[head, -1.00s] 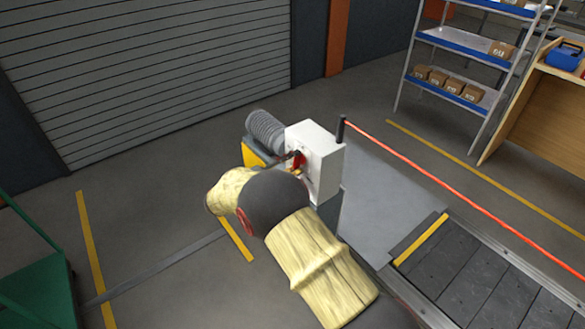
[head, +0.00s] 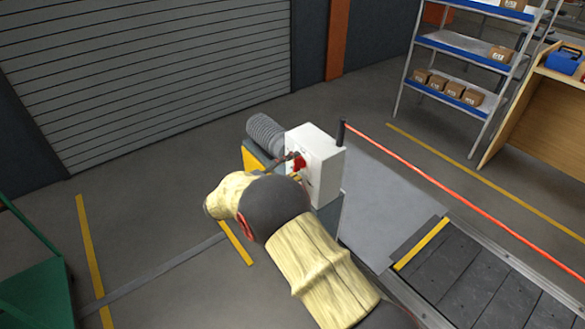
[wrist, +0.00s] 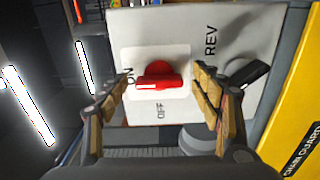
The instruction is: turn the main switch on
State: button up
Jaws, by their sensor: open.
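The main switch is a red handle (wrist: 160,84) on a white plate, on the front of a white control box (wrist: 125,22). In the wrist view the handle lies crosswise, its left end close to the ON label, with the OFF label below it. My gripper (wrist: 162,76) is open, one finger on each side of the handle, with visible gaps. I cannot tell how deep the fingertips reach. In the head view the red handle (head: 299,162) shows on the box (head: 323,150), just beyond my arm; my gripper is mostly hidden there.
A black selector (wrist: 246,74) marked REV sits to the right of the switch in the wrist view. A yellow chain guard (wrist: 300,125) is at the far right. In the head view, a conveyor (head: 470,270) and a red cord (head: 430,183) lie right of the box.

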jog(key=v, duration=1.2)
dwell(0.4)
